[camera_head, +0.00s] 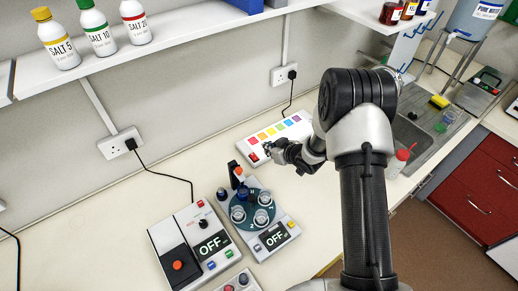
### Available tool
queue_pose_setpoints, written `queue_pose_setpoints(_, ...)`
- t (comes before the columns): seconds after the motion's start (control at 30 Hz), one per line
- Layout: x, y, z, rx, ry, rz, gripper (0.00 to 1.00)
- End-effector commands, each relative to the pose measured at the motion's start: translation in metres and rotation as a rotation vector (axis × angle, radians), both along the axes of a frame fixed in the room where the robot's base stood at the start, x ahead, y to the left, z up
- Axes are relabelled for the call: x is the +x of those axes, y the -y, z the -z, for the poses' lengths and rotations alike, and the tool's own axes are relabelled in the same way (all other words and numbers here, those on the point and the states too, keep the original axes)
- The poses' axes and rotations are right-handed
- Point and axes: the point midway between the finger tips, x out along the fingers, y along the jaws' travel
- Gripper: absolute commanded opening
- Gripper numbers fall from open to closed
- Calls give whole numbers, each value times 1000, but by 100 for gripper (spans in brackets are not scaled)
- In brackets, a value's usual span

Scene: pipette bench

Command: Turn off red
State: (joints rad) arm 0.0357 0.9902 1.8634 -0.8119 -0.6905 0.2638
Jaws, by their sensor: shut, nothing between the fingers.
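A white panel (302,129) with a row of coloured squares lies on the bench near the wall. The red square (252,141) is at its left end. A small red switch (254,157) shows below that square, at the panel's front left. My gripper (267,149) is shut and empty, with its tips over or just beside the left part of the panel, close to the red switch. I cannot tell whether the tips touch it. My gripper and arm hide the panel's front right part and any switches there.
In front stand a round-topped device (285,216) holding glass vessels and a black-and-white device (168,233), both reading OFF. A shelf (190,22) with salt bottles runs above. A sink (408,137) is at right. The bench left of the panel is mostly clear, apart from a cable.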

Motion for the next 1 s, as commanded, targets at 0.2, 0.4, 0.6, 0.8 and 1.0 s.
queue_pose_setpoints(0.2, 7, 4, -4, -1, -1, -1, 0)
queue_pose_setpoints(0.4, 7, 4, -3, -1, -2, -2, 0)
queue_pose_setpoints(0.6, 16, -3, 7, 0, -2, -3, 0)
queue_pose_setpoints(0.8, 41, -21, 31, 0, -2, -4, 0)
queue_pose_setpoints(1.0, 69, -39, 57, -1, -1, -4, 0)
